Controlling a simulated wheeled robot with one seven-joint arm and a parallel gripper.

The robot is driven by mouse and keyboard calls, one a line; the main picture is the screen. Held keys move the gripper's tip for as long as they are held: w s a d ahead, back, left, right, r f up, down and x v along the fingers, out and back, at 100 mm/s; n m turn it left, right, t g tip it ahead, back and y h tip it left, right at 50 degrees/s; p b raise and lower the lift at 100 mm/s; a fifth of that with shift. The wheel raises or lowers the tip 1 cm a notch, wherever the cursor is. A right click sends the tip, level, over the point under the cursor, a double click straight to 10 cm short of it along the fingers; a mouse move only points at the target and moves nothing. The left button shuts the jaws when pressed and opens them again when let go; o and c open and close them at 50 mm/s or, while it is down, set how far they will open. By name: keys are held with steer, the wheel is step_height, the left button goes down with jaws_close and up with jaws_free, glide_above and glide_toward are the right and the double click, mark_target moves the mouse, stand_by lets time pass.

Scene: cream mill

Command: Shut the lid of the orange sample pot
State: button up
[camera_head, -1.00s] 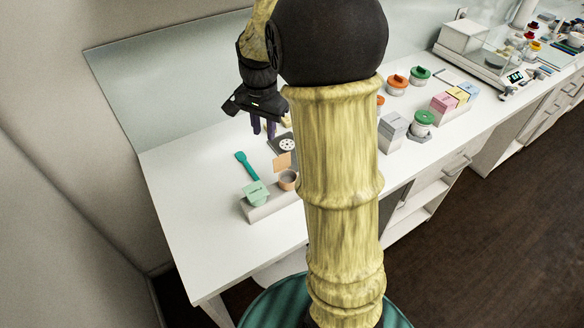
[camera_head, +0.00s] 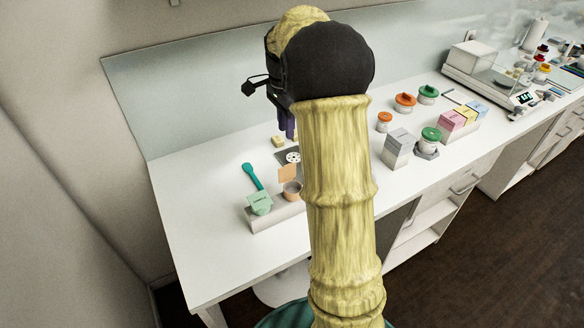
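The orange sample pot (camera_head: 292,191) is a small peach-orange cup in a pale rack on the white bench. Its flat lid (camera_head: 287,173) stands raised, open, at the pot's back edge. A green sample pot (camera_head: 260,204) with a labelled face sits to its left in the same rack. My gripper (camera_head: 287,131) points down with purple fingers, above and behind the orange pot in the picture, apart from it. My arm partly hides the gripper, and the gap between the fingers is unclear.
A teal spoon-like tool (camera_head: 253,176) lies behind the green pot. A dark plate with a white disc (camera_head: 292,157) and a small yellowish block (camera_head: 278,141) lie behind the orange pot. Jars, boxes (camera_head: 399,147) and a balance (camera_head: 490,68) stand right. The bench's left front is clear.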

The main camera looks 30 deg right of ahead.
mark_target(287, 166)
step_height(287, 166, down, 14)
steer(key=shift+s+f+p, duration=0.15)
steer(key=shift+f+p, duration=0.05)
steer(key=shift+p, duration=0.85)
steer(key=shift+s+a+f, duration=0.1)
steer(key=shift+a+f, duration=0.05)
steer(key=shift+f, duration=0.45)
